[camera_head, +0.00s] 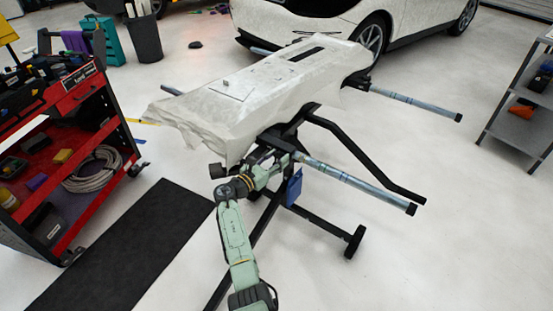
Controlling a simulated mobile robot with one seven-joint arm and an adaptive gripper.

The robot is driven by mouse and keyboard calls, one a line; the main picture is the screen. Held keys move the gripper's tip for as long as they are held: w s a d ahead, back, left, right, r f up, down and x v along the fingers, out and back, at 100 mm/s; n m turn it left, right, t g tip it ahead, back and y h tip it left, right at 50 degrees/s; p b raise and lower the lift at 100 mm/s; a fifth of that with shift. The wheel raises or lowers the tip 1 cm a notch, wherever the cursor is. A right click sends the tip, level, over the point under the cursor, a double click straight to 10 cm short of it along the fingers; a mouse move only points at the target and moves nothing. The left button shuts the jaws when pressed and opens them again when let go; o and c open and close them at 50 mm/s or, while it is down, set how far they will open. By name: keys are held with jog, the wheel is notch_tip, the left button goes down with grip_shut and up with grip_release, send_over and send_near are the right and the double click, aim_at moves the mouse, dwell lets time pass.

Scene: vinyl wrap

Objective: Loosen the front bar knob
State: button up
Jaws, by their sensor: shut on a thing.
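The stand under the white-wrapped panel (285,88) has a grey front bar (350,178) that sticks out to the right toward me. My green arm reaches up from the bottom of the view to the bar's inner end. My gripper (268,158) is there, just below the panel's near edge, among black stand parts. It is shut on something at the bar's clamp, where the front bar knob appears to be. The knob itself is hidden by my gripper and is too small to make out.
A red tool cart (75,150) stands at the left beside a black mat (125,250). The stand's black legs (325,222) and a blue tag (294,187) are close to my arm. A grey shelf (520,105) stands at the right. A white car (330,25) is behind.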

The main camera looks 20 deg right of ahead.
dwell(0.3)
jog(key=o, duration=1.1)
jog(key=v, duration=1.2)
